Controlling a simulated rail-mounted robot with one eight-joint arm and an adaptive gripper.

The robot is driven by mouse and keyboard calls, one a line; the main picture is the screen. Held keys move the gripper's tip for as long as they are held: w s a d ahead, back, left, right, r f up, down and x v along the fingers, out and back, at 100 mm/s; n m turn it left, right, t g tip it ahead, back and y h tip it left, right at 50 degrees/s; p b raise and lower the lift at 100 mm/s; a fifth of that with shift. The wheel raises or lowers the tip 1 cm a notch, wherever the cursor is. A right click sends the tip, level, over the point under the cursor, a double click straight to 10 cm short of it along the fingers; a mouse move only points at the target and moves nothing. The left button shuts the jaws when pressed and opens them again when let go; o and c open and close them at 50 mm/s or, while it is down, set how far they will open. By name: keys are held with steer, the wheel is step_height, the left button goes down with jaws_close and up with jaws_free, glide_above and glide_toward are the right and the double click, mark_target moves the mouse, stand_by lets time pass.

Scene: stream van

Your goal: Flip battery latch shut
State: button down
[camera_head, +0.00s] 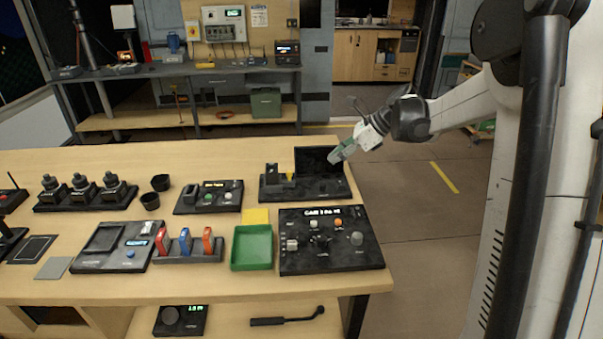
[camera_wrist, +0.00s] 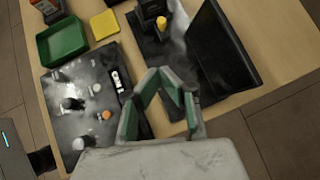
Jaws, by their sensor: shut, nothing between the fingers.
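My gripper (camera_head: 341,153) is shut and empty. In the head view it is raised near the upright black panel (camera_head: 320,162) at the table's far right corner. In the wrist view its green-padded fingertips (camera_wrist: 160,76) meet in front of the panel's black base. No part is clearly recognisable as the battery latch. A dark device (camera_head: 112,247) with a recessed bay, a blue button and a small pale part at its upper right lies at the left, far from my gripper. Beside it, a rack (camera_head: 190,257) holds red, blue and orange upright blocks.
A control box (camera_head: 331,256) with knobs and a display lies at the right front, with a green tray (camera_head: 252,263) and a yellow pad (camera_head: 256,216) to its left. A black post with a yellow part (camera_wrist: 161,22) stands left of the panel.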

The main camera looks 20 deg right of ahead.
steer(key=shift+w+d+f+m, duration=0.3)
steer(key=shift+w+d+f, duration=0.05)
steer(key=shift+d, duration=0.05)
steer(key=shift+a, duration=0.1)
glide_toward(299, 187)
steer(key=shift+w+a+f+b, duration=0.15)
steer(key=shift+w+a+f, duration=0.1)
steer(key=shift+a, duration=0.25)
steer(key=shift+w+a+f+b, duration=0.15)
steer(key=shift+w+a+f, duration=0.15)
steer(key=shift+a, duration=0.15)
steer(key=a, duration=0.1)
steer(key=w+a, duration=0.1)
steer(key=a, duration=0.1)
steer(key=shift+w+f, duration=0.2)
steer(key=shift+w+a, duration=0.3)
steer(key=shift+a, duration=0.15)
steer(key=shift+a, duration=0.1)
